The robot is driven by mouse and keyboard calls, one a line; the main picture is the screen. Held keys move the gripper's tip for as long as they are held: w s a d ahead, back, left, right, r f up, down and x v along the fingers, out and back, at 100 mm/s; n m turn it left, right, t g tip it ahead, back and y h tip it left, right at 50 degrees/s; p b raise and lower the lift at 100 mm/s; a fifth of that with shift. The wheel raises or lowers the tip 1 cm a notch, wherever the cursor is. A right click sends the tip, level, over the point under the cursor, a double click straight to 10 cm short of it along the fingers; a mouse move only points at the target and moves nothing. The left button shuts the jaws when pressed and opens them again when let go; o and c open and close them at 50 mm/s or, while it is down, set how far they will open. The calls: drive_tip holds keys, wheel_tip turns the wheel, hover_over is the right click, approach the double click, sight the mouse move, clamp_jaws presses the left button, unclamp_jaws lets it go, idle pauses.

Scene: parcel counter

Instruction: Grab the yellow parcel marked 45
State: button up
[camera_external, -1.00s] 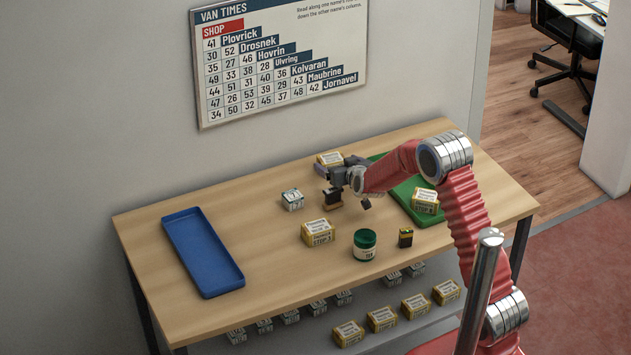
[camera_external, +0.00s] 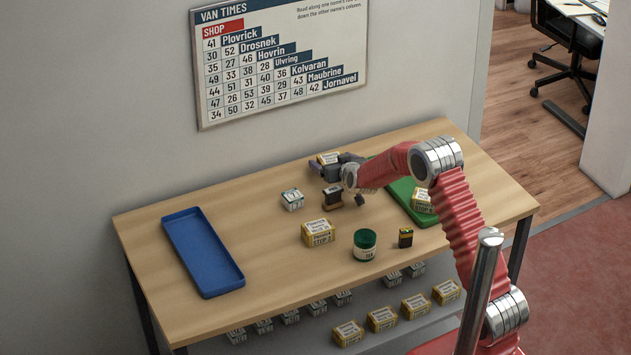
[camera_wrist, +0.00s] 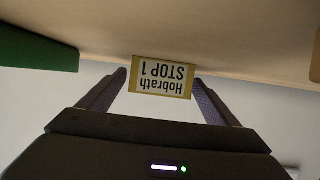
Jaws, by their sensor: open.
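A yellow parcel (camera_external: 327,158) stands near the back edge of the table. My gripper (camera_external: 322,168) is just in front of it, low over the table. In the wrist view a yellow parcel (camera_wrist: 161,92), with a white label that reads "Hobrath STOP 1" upside down, sits between the tips of my open fingers (camera_wrist: 160,78). Another yellow parcel (camera_external: 318,237) lies mid-table, with a label that seems to start with "Plovrick". A third yellow parcel (camera_external: 422,205) is on the green tray (camera_external: 402,191), partly behind my arm. I can read no 45 on any parcel.
A small white parcel (camera_external: 292,205), a dark-and-brown block (camera_external: 332,197), a green jar (camera_external: 364,251) and a small dark box (camera_external: 405,240) stand around the middle. A blue tray (camera_external: 237,282) is at left. Several parcels sit on the lower shelf. The wall chart (camera_external: 281,62) lists numbers.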

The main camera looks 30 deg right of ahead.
drive_tip(key=shift+w+f, duration=0.1)
drive_tip(key=shift+w, duration=0.2)
drive_tip(key=shift+c, duration=0.2)
drive_tip(key=c, duration=1.2)
